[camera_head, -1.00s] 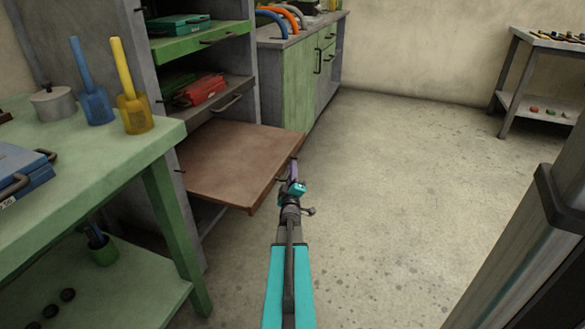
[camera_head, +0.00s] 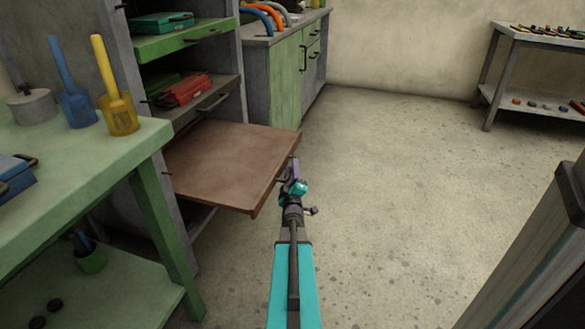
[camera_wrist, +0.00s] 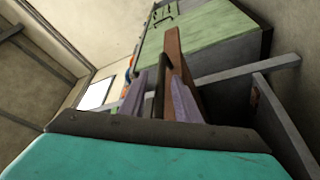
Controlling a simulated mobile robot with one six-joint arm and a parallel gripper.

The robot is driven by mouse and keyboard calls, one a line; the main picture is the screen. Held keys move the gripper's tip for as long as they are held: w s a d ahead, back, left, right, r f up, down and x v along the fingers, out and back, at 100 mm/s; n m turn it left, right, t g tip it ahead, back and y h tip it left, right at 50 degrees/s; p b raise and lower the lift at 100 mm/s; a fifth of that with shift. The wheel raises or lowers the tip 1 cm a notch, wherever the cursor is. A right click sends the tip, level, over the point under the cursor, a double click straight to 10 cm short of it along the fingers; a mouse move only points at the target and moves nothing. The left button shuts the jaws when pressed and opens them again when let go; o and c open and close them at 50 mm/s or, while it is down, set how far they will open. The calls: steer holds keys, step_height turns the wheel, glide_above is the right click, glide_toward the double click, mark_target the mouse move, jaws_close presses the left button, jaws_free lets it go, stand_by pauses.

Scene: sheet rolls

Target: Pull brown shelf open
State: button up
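The brown shelf (camera_head: 230,165) juts far out of the grey cabinet, below a grey shelf. My gripper (camera_head: 293,172) is at its front edge, on the right in the head view. In the wrist view, the two purple fingers (camera_wrist: 158,98) stand on either side of the dark bar handle (camera_wrist: 161,75) and appear shut on it. The brown shelf's edge (camera_wrist: 175,55) shows beside the handle in that view. The exact finger contact is partly hidden.
A green table (camera_head: 130,145) with blue and yellow holders stands at left, close to the shelf. Above are a grey shelf with a red case (camera_head: 183,90) and a green shelf (camera_head: 175,42). A grey table (camera_head: 540,40) stands far right. Much floor is clear.

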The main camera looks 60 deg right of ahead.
steer(key=shift+a, duration=0.1)
steer(key=shift+a, duration=0.1)
steer(key=p+v, duration=0.4)
steer(key=v, duration=0.9)
steer(key=shift+a+f, duration=0.15)
steer(key=shift+a, duration=0.05)
steer(key=shift+s, duration=0.2)
stand_by(0.5)
